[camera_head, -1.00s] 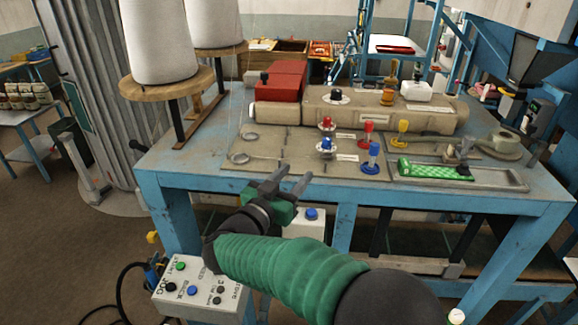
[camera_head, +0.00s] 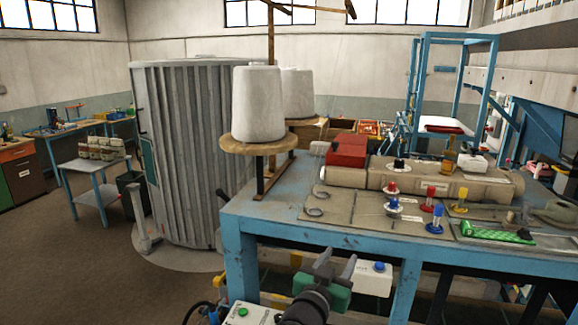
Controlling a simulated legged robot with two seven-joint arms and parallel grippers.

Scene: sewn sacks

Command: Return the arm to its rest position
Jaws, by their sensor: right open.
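My right gripper (camera_head: 335,268) shows at the bottom middle, in front of the blue table's front edge and below its top. Its two grey fingers are apart and nothing shows between them. Its dark wrist and green body lie just below the fingers, and most of my right arm is out of the picture. My left gripper is not in view.
The blue table (camera_head: 250,212) carries a beige machine (camera_head: 425,180) with a red block, several coloured knobs and a green tray piece. White thread cones (camera_head: 258,105) stand on a wooden stand at left. A control box (camera_head: 245,314) sits low, left of my gripper. Open floor lies further left.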

